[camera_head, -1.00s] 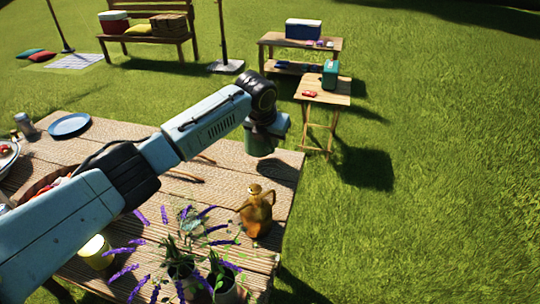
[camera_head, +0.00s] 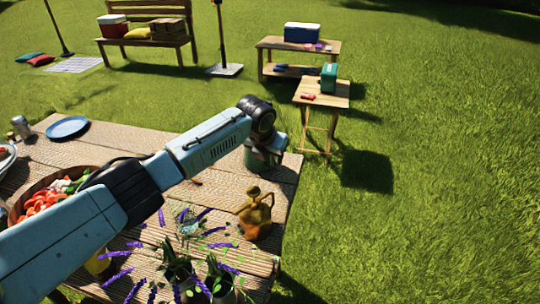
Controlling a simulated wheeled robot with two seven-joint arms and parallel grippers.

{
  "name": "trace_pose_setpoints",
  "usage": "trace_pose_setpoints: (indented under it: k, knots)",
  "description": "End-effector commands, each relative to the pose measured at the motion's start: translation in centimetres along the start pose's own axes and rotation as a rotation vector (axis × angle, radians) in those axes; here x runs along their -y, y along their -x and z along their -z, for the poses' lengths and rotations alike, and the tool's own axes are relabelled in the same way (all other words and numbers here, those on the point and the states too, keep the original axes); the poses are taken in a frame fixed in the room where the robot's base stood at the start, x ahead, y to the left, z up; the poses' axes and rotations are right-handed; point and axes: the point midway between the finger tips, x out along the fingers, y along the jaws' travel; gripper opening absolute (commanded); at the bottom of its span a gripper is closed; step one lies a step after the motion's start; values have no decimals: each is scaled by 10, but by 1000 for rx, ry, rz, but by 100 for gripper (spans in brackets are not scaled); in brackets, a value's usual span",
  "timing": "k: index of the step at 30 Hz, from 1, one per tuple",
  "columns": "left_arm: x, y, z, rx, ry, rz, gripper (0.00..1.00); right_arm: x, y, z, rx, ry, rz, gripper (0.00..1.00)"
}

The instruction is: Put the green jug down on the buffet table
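My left arm reaches in from the left, across the large wooden table (camera_head: 110,145) in front. Its gripper (camera_head: 266,153) points down near the table's far right corner, with its fingertips largely hidden. The green jug (camera_head: 253,159) is at this gripper, partly covered by it, and looks held. The jug is upright and very low over the tabletop; I cannot tell whether its base touches. My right gripper is out of view.
A brown-gold pitcher (camera_head: 255,214) stands nearer, by purple flowers (camera_head: 190,240). A bowl of red and green food (camera_head: 45,198), a blue plate (camera_head: 68,127) and a can (camera_head: 21,126) are left. A small side table (camera_head: 322,93) stands beyond, across grass.

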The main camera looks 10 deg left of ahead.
Motion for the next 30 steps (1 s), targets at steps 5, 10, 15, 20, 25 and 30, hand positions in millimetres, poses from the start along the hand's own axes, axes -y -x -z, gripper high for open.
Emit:
trace_pose_setpoints:
  k: [5, 10, 15, 20, 25, 30]
  knots:
    - [0, 2, -1, 1, 0, 0, 32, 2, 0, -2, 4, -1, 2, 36]
    - [-1, 16, -2, 2, 0, 0, 32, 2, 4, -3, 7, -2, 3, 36]
    - [-1, 46, -2, 3, -1, 0, 32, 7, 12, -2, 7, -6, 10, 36]
    - [-1, 79, -3, 5, -2, 0, 32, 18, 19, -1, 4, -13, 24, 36]
    - [0, 106, -2, 3, 0, 1, 32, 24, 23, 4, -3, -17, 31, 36]
    - [0, 119, -1, 1, 0, 0, 32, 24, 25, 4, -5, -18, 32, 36]
